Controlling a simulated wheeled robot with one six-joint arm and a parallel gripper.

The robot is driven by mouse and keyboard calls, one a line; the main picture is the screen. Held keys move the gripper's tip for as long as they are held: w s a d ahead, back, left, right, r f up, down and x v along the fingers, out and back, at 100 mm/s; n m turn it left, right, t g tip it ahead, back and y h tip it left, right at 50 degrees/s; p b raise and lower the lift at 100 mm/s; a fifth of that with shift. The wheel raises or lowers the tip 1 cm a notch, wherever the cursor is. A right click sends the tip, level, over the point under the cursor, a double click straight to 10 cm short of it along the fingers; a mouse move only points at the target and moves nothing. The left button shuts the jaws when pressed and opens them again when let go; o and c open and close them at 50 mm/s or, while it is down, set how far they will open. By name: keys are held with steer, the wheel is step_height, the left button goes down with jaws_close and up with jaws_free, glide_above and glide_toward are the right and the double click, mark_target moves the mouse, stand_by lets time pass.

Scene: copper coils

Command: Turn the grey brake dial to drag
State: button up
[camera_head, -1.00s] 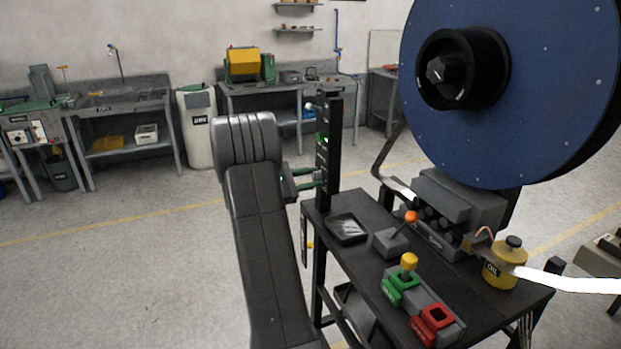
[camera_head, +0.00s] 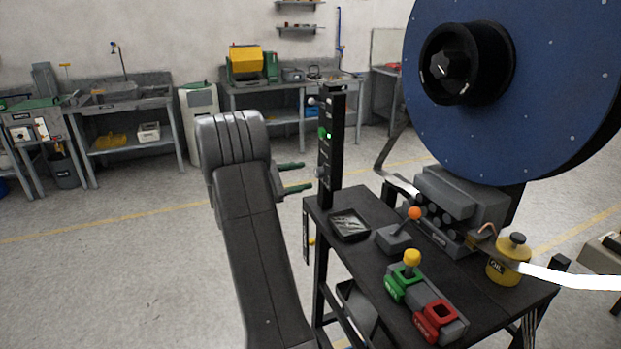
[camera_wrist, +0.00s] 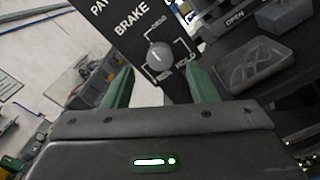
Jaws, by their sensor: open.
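The grey brake dial (camera_wrist: 159,55) is a round knob on a black panel (camera_wrist: 122,45) under the word BRAKE. Its white pointer mark is small, and I cannot tell for sure which setting it points to. HOLD is printed at its lower right; the labels above right and below are hard to read. In the head view the dial (camera_head: 320,172) shows small on the black post (camera_head: 331,192). My gripper (camera_wrist: 159,70) is open, with one green finger on each side of the dial in the picture. In the head view my gripper (camera_head: 308,174) is left of the post, apart from it.
The post stands at the corner of a black table (camera_head: 365,255). On it are a black tray (camera_head: 349,225), an orange-knobbed lever (camera_head: 414,213), a green lever block (camera_head: 405,285), a red block (camera_head: 437,318) and an oil can (camera_head: 508,263). A large blue reel (camera_head: 550,100) stands behind.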

mark_target(316, 174)
steer(key=b+v, duration=0.1)
steer(key=v, duration=0.8)
steer(key=shift+a+b, duration=0.25)
steer(key=shift+b, duration=0.05)
steer(key=p+x, duration=0.3)
steer(key=x, duration=0.9)
steer(key=shift+d, duration=0.4)
steer(key=shift+w+d, duration=0.25)
steer(key=shift+d, duration=0.2)
